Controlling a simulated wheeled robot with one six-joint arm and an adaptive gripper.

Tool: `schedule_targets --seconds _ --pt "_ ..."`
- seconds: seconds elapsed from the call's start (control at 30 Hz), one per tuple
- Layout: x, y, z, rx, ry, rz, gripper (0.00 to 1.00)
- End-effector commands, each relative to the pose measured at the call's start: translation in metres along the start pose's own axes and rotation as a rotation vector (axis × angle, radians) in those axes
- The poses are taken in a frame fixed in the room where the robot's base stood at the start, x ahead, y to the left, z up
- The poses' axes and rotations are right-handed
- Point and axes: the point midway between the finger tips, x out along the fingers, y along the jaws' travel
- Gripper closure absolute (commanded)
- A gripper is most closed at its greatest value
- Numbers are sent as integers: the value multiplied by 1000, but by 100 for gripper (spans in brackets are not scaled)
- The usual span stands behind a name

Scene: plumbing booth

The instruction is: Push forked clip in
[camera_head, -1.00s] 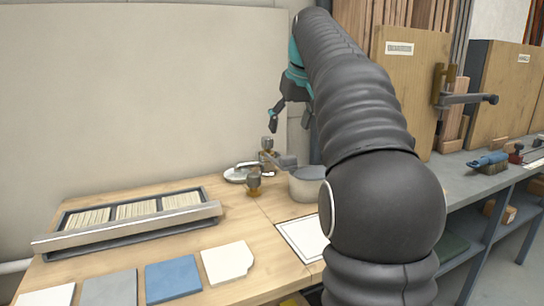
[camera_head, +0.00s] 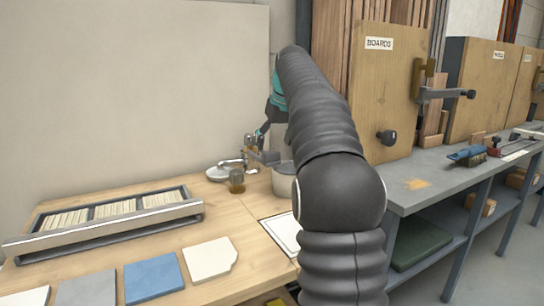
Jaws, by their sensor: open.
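My gripper (camera_head: 263,131) is at the back of the wooden bench, above a small cluster of metal fittings (camera_head: 251,150). Its teal body and dark finger show only partly, as my arm covers the rest. I see the jaws as open. A short brass-coloured fitting (camera_head: 237,181) stands in front of the cluster. A grey part (camera_head: 265,157) sticks out to the right. I cannot pick out the forked clip; it is too small or hidden. Whether the gripper touches the fittings I cannot tell.
A white dish (camera_head: 222,173) and a pale round pot (camera_head: 284,181) flank the fittings. A divided tray (camera_head: 103,236) lies at left, with flat tiles (camera_head: 152,279) in front. A grey shelf bench (camera_head: 430,186) with a clamp (camera_head: 421,90) and wooden boards stands at right.

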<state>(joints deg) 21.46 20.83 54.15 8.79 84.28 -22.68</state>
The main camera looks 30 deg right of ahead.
Motion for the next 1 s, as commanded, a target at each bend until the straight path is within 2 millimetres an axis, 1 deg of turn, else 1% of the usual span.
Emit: schedule_targets --seconds 0.03,0.1,0.3,0.67,0.7,0.77,0.8,0.87,0.9,0.97,1.0 --pt "11 0 1 0 -2 -1 23" --pt "20 0 1 -1 -2 -1 23" --pt "37 0 0 0 -1 0 23" --pt "40 0 0 0 0 0 23" --pt "40 0 0 0 0 0 33" --pt "40 0 0 0 0 0 48" --pt "40 0 0 0 0 0 58" --pt "40 0 0 0 0 0 73" --pt "40 0 0 0 0 0 83" --pt "40 0 0 0 0 0 98" --pt "40 0 0 0 0 0 100"
